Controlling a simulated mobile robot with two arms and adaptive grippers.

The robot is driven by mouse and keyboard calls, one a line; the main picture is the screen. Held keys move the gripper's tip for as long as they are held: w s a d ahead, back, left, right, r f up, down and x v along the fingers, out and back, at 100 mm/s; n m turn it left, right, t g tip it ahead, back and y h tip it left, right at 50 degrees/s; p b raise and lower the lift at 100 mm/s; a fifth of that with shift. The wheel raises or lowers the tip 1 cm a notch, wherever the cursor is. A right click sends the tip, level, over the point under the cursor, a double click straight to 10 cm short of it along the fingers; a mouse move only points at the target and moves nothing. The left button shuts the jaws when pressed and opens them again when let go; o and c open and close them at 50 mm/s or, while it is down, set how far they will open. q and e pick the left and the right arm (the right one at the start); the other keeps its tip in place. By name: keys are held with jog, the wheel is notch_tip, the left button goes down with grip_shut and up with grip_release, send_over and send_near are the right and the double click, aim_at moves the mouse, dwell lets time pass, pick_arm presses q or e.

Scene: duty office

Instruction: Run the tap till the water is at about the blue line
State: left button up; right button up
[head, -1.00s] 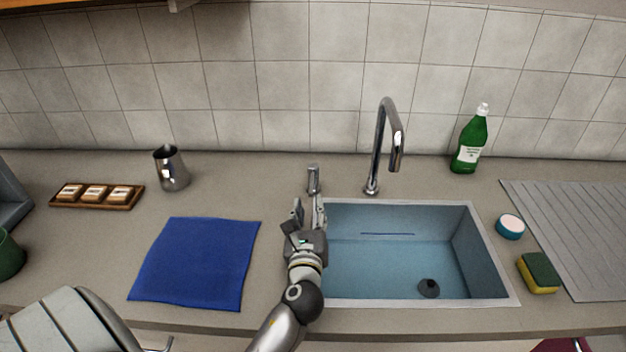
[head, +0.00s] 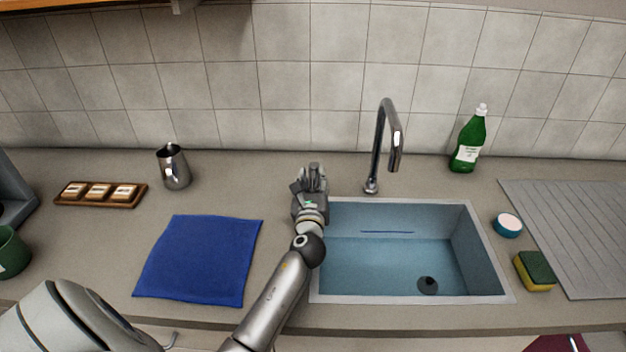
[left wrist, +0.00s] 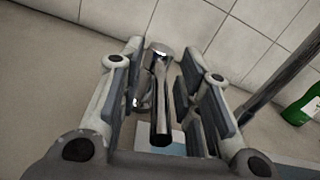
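The tall chrome tap (head: 380,145) stands behind the sink (head: 330,299), and no stream shows under its spout. The blue line (head: 387,232) is a short mark on the sink's back wall, just above where that wall meets the blue surface below. I cannot tell how much water is there. My left gripper (head: 314,175) is at the sink's back left corner, over the tap's lever. In the left wrist view the chrome lever (left wrist: 160,100) stands between the open fingers (left wrist: 160,98), with gaps beside it. My right gripper is not in view.
A dark drain plug (head: 428,285) is in the sink. A green bottle (head: 469,140), a blue-white round item (head: 508,225) and a sponge (head: 535,270) are to the right. A blue cloth (head: 200,260), a metal jug (head: 174,168) and a wooden tray (head: 58,200) are left.

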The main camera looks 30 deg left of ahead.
pick_arm(q)
jog(key=c, duration=0.7)
grip_shut()
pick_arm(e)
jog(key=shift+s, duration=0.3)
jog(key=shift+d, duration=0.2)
pick_arm(q)
jog(key=shift+r, duration=0.15)
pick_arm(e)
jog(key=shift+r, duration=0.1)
